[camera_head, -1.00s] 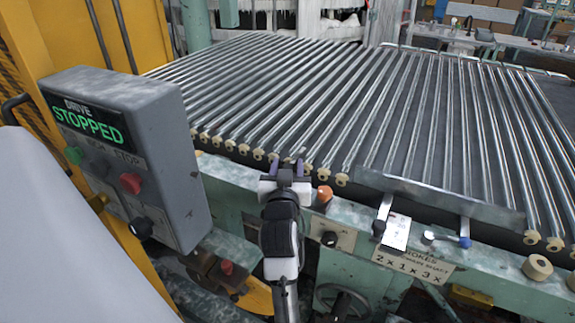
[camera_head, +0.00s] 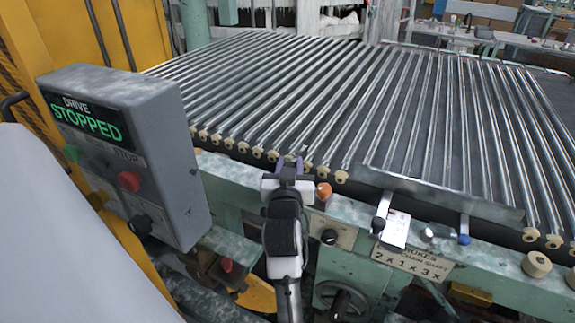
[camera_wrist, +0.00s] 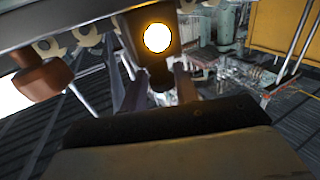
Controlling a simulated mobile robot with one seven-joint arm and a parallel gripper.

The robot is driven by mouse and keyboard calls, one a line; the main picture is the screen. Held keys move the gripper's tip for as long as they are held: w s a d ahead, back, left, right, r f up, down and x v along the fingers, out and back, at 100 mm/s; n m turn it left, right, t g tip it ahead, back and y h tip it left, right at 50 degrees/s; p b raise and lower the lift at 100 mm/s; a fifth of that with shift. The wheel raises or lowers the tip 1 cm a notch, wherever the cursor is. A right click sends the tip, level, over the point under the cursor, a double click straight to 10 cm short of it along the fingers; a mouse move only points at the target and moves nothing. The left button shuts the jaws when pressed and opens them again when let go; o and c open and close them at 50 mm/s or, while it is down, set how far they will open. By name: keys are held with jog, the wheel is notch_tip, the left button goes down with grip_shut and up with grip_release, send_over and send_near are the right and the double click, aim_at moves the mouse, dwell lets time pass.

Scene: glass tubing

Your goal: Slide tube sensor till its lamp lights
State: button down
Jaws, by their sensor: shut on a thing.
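The tube sensor (camera_wrist: 146,22) is a dark block with a round lamp (camera_wrist: 157,38), seen at the top centre of the wrist view. The lamp glows bright white with a yellow rim. My gripper (camera_wrist: 158,88) is shut on the sensor, with one finger on each side of its lower part. In the head view my gripper (camera_head: 292,166) is at the front edge of the roller bed, left of an orange knob (camera_head: 323,191). There the sensor is mostly hidden by the fingers, and its lamp cannot be made out.
The roller bed (camera_head: 330,100) with its glass tubes lies just beyond my gripper. The orange-brown knob is close by in the wrist view (camera_wrist: 42,80). A grey control box (camera_head: 150,150) reading "DRIVE STOPPED" stands at left. Levers and a card (camera_head: 396,229) are at right.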

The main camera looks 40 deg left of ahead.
jog(key=c, duration=1.3)
grip_release()
jog(key=shift+o, duration=0.2)
jog(key=p+v, duration=0.6)
jog(key=v, duration=0.7)
jog(key=shift+s+d+p, duration=0.25)
jog(key=shift+s+p, duration=0.1)
jog(key=shift+p, duration=0.05)
